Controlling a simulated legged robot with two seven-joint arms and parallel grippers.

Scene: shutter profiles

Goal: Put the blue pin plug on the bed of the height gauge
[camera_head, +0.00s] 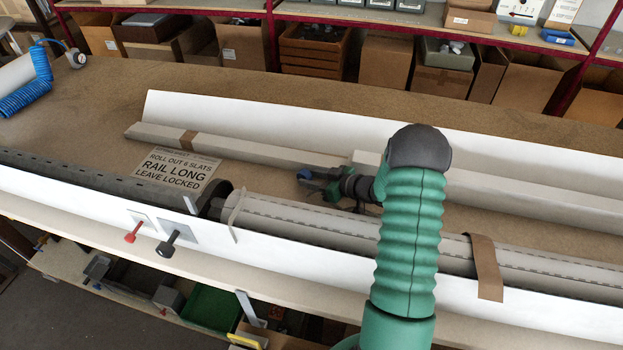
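My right gripper (312,183) is small and dark in the head view, at the end of my green arm, which rises in front and bends left over the bench. It is above the brown bench top, between the long pale profile behind and the slatted roll in front. A small blue piece (305,173), which looks like the blue pin plug, shows at its fingertips. I cannot tell whether the fingers are closed on it. I cannot make out the height gauge with certainty. My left gripper is not in view.
A cardboard sign (172,172) lies left of the gripper. A dark perforated tube (90,180) and a pale slatted roll (310,225) lie along the front, behind a white rail (90,215) with red and black knobs. A blue coiled hose (30,90) is far left.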

